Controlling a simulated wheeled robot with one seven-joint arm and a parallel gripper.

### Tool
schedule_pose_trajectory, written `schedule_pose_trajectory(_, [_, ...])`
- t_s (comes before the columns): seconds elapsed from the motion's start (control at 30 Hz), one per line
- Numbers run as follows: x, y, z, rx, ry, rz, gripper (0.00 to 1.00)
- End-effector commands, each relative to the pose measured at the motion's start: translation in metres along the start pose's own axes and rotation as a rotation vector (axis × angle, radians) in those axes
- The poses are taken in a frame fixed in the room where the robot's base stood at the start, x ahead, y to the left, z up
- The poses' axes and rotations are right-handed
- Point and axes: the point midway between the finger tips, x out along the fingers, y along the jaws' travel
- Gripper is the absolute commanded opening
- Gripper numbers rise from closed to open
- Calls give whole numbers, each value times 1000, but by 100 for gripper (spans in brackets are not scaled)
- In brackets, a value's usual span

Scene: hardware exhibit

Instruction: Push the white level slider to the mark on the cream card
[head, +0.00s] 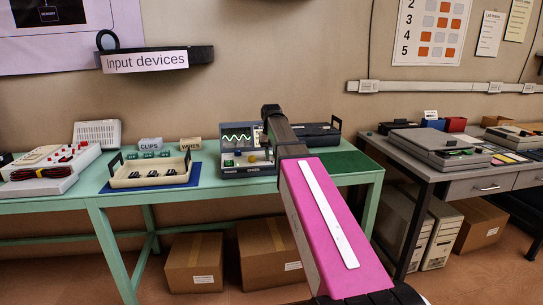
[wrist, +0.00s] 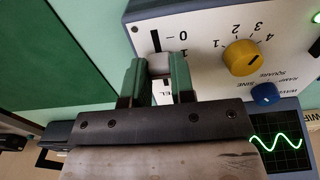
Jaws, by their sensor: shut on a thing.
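The signal device with a green wave screen (head: 237,137) stands on the green bench; its white panel (wrist: 205,70) fills the upper right of the wrist view. The white level slider (wrist: 160,69) is a small pale cap, partly hidden between the green fingers of my gripper (wrist: 158,63). The fingers are shut on it from both sides. A dark slot (wrist: 155,40) shows just beyond the fingertips. I cannot make out a cream card with a mark. In the head view my arm hides the fingers.
A yellow knob (wrist: 243,57) and a blue knob (wrist: 265,94) sit to the right of my fingers on the panel. A cream tray (head: 152,180) stands left of the device. A dark green mat (head: 345,162) lies clear to the right.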

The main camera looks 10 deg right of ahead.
Motion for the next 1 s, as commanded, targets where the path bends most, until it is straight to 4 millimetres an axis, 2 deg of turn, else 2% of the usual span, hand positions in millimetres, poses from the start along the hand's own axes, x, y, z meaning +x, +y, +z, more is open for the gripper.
schedule_pose_trajectory(0.03, [0,0,0,0,-1,0,0])
schedule_pose_trajectory(0.07, [0,0,0,0,-1,0,30])
schedule_pose_trajectory(0.1, [0,0,0,0,-1,0,43])
schedule_pose_trajectory(0.13, [0,0,0,0,0,0,49])
schedule_pose_trajectory(0.43, [-1,0,0,0,0,0,49])
schedule_pose_trajectory(0.57, [-10,0,0,0,1,0,49])
schedule_pose_trajectory(1.0, [-81,0,-1,0,2,0,49])
